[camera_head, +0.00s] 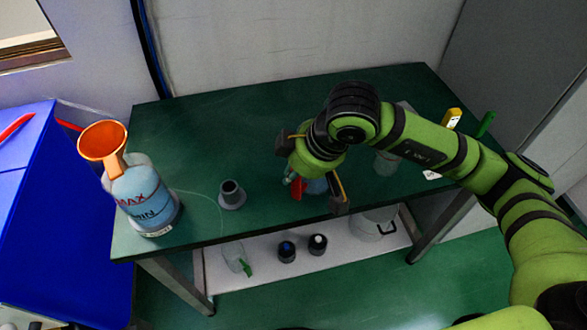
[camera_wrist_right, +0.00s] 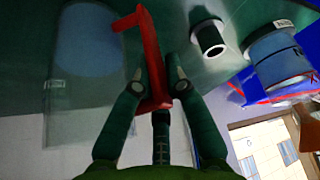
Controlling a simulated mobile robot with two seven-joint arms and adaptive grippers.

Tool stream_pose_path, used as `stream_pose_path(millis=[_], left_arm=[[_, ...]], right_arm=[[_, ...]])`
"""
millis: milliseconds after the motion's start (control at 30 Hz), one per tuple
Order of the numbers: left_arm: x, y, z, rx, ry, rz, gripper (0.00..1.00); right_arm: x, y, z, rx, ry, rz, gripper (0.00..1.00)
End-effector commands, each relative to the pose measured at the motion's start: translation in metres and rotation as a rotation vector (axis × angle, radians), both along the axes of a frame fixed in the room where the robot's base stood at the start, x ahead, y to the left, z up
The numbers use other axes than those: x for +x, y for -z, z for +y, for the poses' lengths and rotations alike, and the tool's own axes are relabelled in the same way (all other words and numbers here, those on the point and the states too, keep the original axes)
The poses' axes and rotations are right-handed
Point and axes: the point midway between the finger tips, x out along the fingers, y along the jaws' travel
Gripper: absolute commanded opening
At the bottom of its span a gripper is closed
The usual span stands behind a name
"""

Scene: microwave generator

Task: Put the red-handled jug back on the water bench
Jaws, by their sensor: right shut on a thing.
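The jug's red handle (camera_head: 298,188) shows below my right gripper (camera_head: 302,178) in the head view, over the front part of the green bench (camera_head: 180,130). In the wrist view the red handle (camera_wrist_right: 151,50) stands between the two fingers of my right gripper (camera_wrist_right: 155,82), which is shut on it. A clear body with a bluish round area (camera_wrist_right: 88,40) shows left of the handle. My arm hides most of the jug in the head view. I cannot tell whether its base touches the bench. My left gripper is not in view.
A grey cup (camera_head: 231,194) and a bottle (camera_head: 146,199) with an orange funnel (camera_head: 103,143) stand to the left. A clear vessel (camera_head: 385,163) stands to the right behind my arm.

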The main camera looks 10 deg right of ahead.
Motion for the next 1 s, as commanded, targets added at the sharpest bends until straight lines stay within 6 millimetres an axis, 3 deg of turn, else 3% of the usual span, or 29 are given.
stream_pose_path(millis=[267, 300, 333, 767, 1000], left_arm=[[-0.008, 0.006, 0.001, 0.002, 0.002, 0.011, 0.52], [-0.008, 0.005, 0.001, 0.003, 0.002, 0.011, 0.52], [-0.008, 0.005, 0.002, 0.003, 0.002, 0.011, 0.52], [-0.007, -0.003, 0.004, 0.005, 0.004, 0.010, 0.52], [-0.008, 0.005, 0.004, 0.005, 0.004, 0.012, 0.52]], right_arm=[[0.001, 0.002, 0.000, 0.001, 0.000, -0.004, 0.00], [0.000, 0.002, 0.000, 0.000, 0.001, 0.000, 0.30], [0.000, 0.002, 0.000, 0.000, 0.001, 0.000, 0.39], [0.000, -0.003, 0.000, 0.001, 0.000, 0.001, 0.39], [-0.012, -0.042, -0.013, 0.001, 0.002, -0.007, 0.39]])
